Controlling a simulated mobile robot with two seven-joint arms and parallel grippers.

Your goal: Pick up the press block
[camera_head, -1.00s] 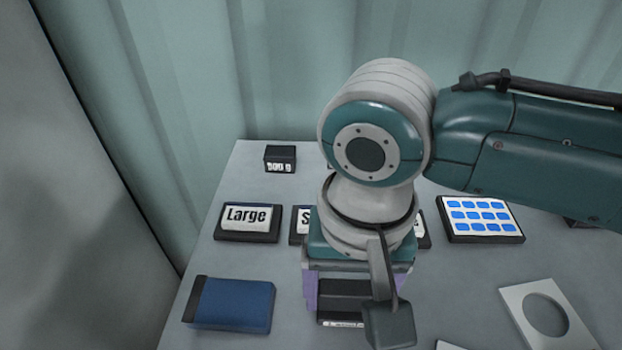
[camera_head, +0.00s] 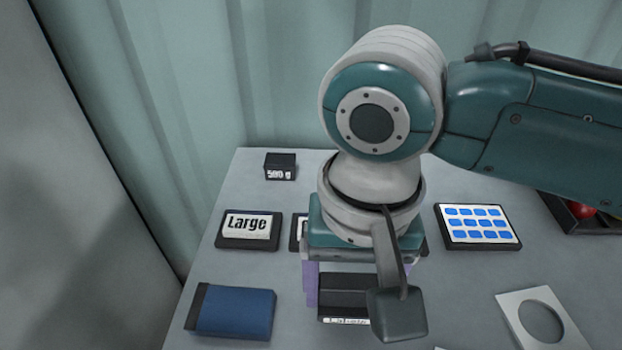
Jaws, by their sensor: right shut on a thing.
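My right gripper (camera_head: 358,285) points down over the table, its purple fingers on either side of a black block, which I take to be the press block (camera_head: 345,299). The fingers are shut on it. The block has a stepped front face and a white label strip along its lower edge, too small to read surely. My wrist and a dark grey part of my arm hide its right side and back. I cannot see its underside or how far it is from the table. My left gripper is not in view.
On the table (camera_head: 250,271) are a "500 g" block (camera_head: 280,167), a "Large" card stand (camera_head: 246,230), a blue box (camera_head: 232,312), a blue-buttoned panel (camera_head: 478,227) and a white plate with a round hole (camera_head: 513,311). A dark crate (camera_head: 570,221) with red produce is at the right.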

